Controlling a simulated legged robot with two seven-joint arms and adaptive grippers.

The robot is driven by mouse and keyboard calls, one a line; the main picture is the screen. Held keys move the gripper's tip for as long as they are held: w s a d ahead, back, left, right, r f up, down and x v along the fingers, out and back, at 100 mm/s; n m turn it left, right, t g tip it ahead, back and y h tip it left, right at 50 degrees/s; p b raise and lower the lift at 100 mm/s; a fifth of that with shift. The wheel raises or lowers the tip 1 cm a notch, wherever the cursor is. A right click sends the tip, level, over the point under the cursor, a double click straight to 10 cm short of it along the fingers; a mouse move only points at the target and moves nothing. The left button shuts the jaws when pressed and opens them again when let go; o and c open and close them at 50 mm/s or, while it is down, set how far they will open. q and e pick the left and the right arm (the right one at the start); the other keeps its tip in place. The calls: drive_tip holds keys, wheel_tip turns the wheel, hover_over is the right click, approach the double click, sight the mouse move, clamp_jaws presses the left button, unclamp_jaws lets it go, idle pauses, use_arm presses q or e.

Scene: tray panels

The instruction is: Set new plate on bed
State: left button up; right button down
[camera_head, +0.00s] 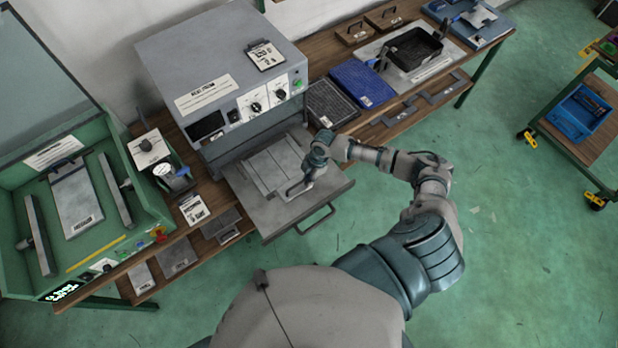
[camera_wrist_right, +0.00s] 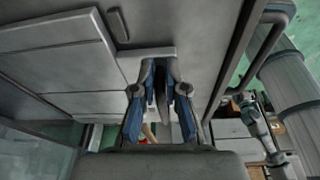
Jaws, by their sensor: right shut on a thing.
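A flat grey plate (camera_head: 265,172) lies on the pulled-out bed (camera_head: 245,210) of the grey machine (camera_head: 215,70). My right gripper (camera_head: 299,188) is at the plate's near right edge, low over the bed. In the right wrist view the plate (camera_wrist_right: 60,65) fills the upper left, with a short tab towards the gripper. The fingers (camera_wrist_right: 161,68) are shut on this tab, partly hiding it. The bed (camera_wrist_right: 195,25) shows around the plate. I cannot tell if the plate rests fully flat. My left gripper is not seen in the head view.
The bed's bar handle (camera_head: 316,220) sticks out in front. A blue mat (camera_head: 362,82) and a black tray (camera_head: 412,48) are on the bench to the right. A green station with a metal plate (camera_head: 76,200) stands left. A cart with a blue bin (camera_head: 580,112) is far right.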

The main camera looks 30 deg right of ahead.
idle(0.3)
drive_tip(key=c, duration=1.2)
unclamp_jaws()
drive_tip(key=shift+o, duration=0.3)
drive_tip(key=shift+s+f, duration=0.1)
drive_tip(key=v, duration=1.2)
